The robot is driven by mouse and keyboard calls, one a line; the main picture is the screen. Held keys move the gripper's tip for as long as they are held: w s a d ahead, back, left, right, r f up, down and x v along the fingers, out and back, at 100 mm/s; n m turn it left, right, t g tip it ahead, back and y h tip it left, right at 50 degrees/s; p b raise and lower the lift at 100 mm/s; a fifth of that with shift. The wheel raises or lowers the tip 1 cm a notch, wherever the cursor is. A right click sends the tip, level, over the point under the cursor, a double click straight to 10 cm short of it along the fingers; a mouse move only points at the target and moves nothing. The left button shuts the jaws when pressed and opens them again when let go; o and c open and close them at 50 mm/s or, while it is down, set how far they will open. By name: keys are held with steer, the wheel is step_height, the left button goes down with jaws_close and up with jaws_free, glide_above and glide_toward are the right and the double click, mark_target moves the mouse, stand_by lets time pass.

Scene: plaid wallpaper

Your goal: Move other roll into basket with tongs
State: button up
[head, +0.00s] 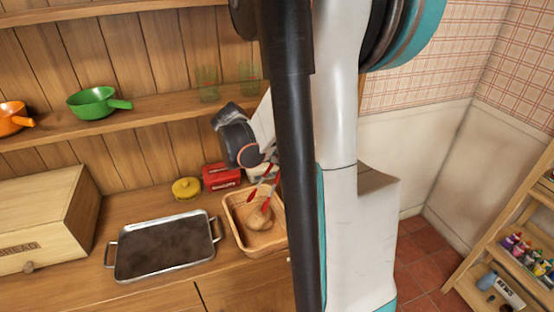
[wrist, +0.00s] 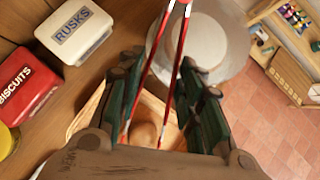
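The red-and-silver tongs (head: 264,182) slant over the basket (head: 279,242); they also show in the wrist view (wrist: 181,45), passing between my fingers. My gripper (wrist: 162,72) has its two green fingers on either side of the tongs' arms and appears closed on them; in the head view its fingers are largely hidden. A brown roll (head: 260,219) is in the basket, and a roll also shows between the tongs' arms in the wrist view (wrist: 144,132). I cannot tell whether the tongs touch it. The dark metal tray (head: 165,247) left of the basket looks empty.
A red biscuits tin (head: 221,177), a yellow-lidded pot (head: 186,189) and a white rusks tin (wrist: 74,33) stand behind the basket. A wooden bread box (head: 40,222) stands at the left. Pans and glasses sit on the shelf above. Counter around the tray is clear.

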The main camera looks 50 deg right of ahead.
step_height(320, 180, up, 9)
steer(key=p, duration=0.5)
steer(key=shift+f, duration=0.2)
